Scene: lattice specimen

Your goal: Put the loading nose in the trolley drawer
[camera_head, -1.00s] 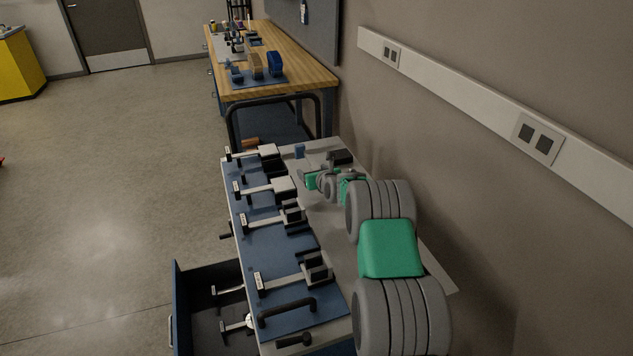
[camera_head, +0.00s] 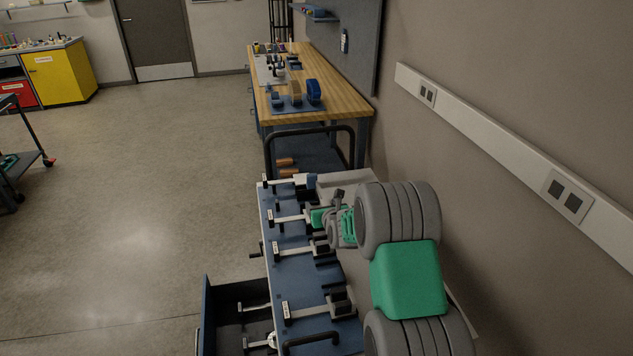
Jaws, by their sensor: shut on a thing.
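My arm, grey and green, reaches over the trolley from the right. My gripper (camera_head: 338,196), small and dark, is above the far part of the trolley top. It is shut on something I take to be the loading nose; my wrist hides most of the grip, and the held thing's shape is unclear. The trolley drawer (camera_head: 204,312) stands open at the lower left, below and nearer than my gripper. Labelled pale tools lie inside it.
Several labelled pale-and-dark tools, one of them here (camera_head: 300,250), lie in a row on the trolley's blue top. Dark handles (camera_head: 310,129) stand at its ends. A wooden workbench (camera_head: 335,98) is beyond, the wall close on the right. Open floor (camera_head: 130,210) lies left.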

